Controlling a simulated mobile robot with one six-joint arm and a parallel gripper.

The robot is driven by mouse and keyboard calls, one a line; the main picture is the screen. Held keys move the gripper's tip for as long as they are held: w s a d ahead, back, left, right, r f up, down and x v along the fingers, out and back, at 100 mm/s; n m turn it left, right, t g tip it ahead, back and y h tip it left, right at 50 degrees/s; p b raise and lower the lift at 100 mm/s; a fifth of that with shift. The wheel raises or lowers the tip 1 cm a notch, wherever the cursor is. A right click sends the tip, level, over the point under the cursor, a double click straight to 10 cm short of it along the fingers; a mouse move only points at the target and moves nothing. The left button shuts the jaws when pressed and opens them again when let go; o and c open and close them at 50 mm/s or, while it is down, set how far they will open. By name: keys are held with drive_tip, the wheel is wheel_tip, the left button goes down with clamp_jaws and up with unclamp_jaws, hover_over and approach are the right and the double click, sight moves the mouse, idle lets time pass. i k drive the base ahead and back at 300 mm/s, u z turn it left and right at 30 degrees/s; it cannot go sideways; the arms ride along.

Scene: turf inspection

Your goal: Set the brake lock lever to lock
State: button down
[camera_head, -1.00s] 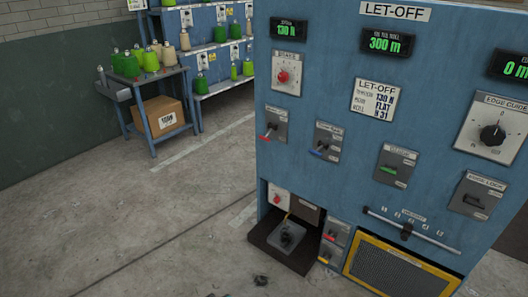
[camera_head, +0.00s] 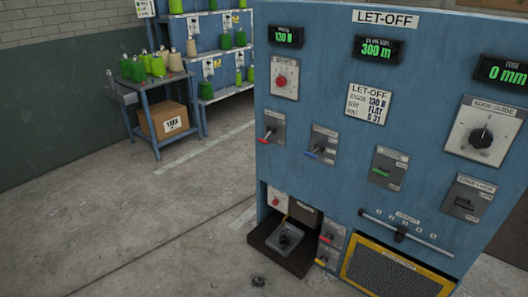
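The blue let-off panel (camera_head: 340,95) fills the right half of the view. Its several small lever plates carry labels too small to read surely, so I cannot tell which one is the brake lock. My gripper is not in view.
A slider (camera_head: 401,235) and a yellow-framed grille (camera_head: 393,272) are low on the panel. A dark tray (camera_head: 264,237) juts out at its lower left. A small dark object (camera_head: 258,281) lies on the floor. A cart (camera_head: 148,89) stands at left. Concrete floor between is clear.

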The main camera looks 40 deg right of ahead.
sight(267, 136)
drive_tip(key=z, duration=0.1)
drive_tip(key=i, duration=0.95)
drive_tip(key=u, duration=0.05)
